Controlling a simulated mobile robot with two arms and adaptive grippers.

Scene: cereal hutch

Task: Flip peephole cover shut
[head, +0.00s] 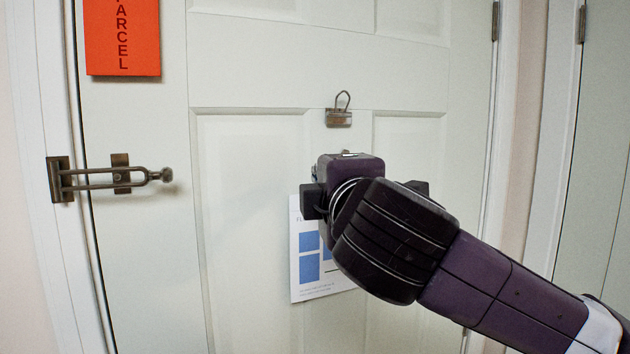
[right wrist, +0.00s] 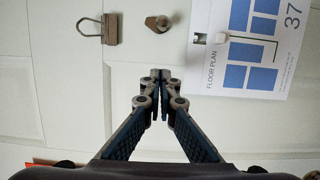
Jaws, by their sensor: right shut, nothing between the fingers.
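A small brass peephole with its cover (right wrist: 158,24) is on the white door in the right wrist view, between a metal clip and a paper. A round part with a dark centre and a tab beside it show; I cannot tell how far the cover is swung. In the head view my own arm hides it. My right gripper (right wrist: 160,76) is shut and empty, its fingertips together in front of the door and apart from the peephole in the picture. In the head view its wrist (head: 348,172) is in front of the door below the clip. My left gripper is not in view.
The metal clip with a wire loop (head: 338,114) hangs on the door above my wrist. A floor plan sheet (head: 310,285) is partly hidden behind my arm. A swing-bar latch (head: 110,180) and an orange parcel sign (head: 122,40) are at the left. The door between is clear.

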